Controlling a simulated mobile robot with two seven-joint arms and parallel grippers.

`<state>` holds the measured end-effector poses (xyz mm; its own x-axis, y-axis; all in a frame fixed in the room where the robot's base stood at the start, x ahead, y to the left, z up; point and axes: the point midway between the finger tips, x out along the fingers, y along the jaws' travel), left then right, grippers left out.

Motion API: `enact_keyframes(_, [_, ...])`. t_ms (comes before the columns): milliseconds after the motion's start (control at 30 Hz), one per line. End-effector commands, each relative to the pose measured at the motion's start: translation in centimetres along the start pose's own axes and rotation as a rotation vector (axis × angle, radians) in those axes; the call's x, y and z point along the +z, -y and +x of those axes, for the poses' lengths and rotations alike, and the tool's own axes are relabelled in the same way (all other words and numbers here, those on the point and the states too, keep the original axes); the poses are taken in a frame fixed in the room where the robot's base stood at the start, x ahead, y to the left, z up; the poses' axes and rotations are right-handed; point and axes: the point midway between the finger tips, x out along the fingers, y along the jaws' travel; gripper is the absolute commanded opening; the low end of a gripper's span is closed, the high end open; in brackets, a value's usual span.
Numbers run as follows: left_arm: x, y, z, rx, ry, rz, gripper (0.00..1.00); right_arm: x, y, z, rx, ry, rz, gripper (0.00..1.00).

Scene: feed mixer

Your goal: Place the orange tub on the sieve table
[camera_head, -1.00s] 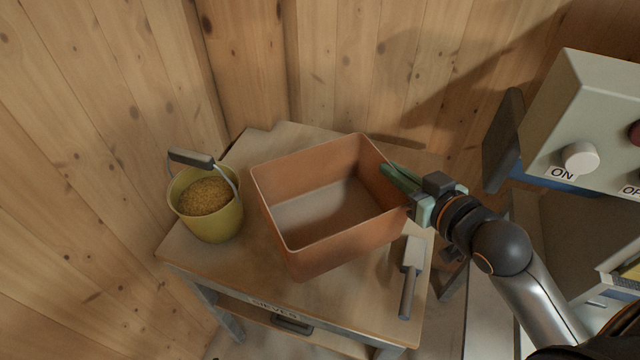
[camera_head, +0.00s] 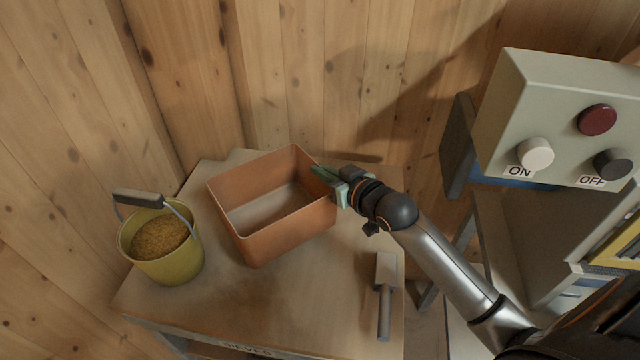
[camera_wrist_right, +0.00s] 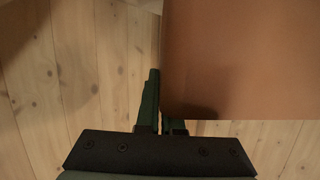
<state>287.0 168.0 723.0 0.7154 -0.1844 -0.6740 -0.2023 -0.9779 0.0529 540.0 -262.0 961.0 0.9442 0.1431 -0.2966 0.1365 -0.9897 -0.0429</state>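The orange tub (camera_head: 285,232) is an open, square-sided box. It is upright over the back middle of the wooden sieve table (camera_head: 290,310); its base looks on or very close to the top, though a small gap is hard to rule out. My right gripper (camera_head: 328,180) is at the tub's right wall, near the back corner, and looks shut on it. In the right wrist view the green finger (camera_wrist_right: 150,100) lies along the tub's wall (camera_wrist_right: 240,60); the other finger is mostly hidden behind it. My left gripper is not in view.
A yellow bucket (camera_head: 165,268) of grain with a raised handle stands on the table's left. A grey control box (camera_head: 560,110) with ON and OFF knobs stands at right. Wooden walls close off the back and left.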

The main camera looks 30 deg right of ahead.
Motion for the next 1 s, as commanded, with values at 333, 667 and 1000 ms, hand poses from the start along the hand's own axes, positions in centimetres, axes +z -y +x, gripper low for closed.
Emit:
enact_keyframes(333, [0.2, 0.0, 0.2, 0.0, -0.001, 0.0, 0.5, 2.7, -0.3, 2.1, -0.001, 0.0, 0.004, 0.0])
enact_keyframes(667, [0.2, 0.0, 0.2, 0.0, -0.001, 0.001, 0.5, 3.8, -0.4, 2.5, -0.001, -0.005, 0.001, 0.0])
enact_keyframes(1000, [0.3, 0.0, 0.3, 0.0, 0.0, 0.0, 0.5, 4.2, -0.4, 2.6, -0.001, -0.001, 0.0, 0.22])
